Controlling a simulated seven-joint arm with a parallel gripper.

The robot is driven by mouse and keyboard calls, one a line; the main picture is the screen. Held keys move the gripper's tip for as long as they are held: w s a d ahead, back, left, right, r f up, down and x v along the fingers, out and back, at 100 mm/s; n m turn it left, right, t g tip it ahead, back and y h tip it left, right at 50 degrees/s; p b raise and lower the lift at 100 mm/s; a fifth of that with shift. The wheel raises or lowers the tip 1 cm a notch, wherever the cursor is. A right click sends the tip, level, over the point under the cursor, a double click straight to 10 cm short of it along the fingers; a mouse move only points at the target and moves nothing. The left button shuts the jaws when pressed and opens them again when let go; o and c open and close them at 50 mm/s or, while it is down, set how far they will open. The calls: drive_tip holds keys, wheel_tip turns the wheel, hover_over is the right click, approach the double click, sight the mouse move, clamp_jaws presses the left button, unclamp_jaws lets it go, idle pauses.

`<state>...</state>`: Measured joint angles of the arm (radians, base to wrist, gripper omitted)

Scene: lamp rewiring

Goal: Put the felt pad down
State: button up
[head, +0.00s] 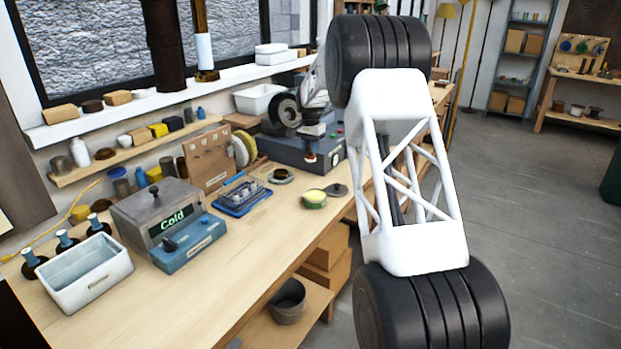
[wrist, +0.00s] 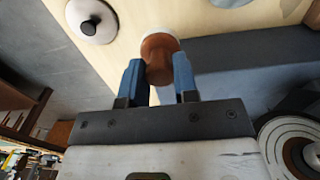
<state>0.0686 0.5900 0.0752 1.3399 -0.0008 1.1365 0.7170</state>
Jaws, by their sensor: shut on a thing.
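My gripper (wrist: 158,78) is shut on the felt pad (wrist: 158,52), a brown rounded grip with a pale disc at its far end. The blue fingers stand on either side of the brown part. In the head view, my gripper (head: 312,131) is small, over the bench, with the reddish-brown pad (head: 310,157) below it, in front of the blue-grey machine. I cannot tell whether the pad touches the bench.
The blue-grey machine (head: 278,148) with a dark wheel (head: 283,112) stands close behind. A round dish (head: 281,177), a pale-filled tin (head: 314,199) and a blue tray with a wire basket (head: 242,194) lie on the bench (head: 235,260). Bare wood shows in front.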

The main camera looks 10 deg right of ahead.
sight(310, 156)
drive_tip(key=shift+f, duration=2.9)
drive_tip(key=shift+f, duration=1.85)
drive_tip(key=shift+f, duration=0.15)
drive_tip(key=o, duration=0.8)
wheel_tip(310, 156, up, 12)
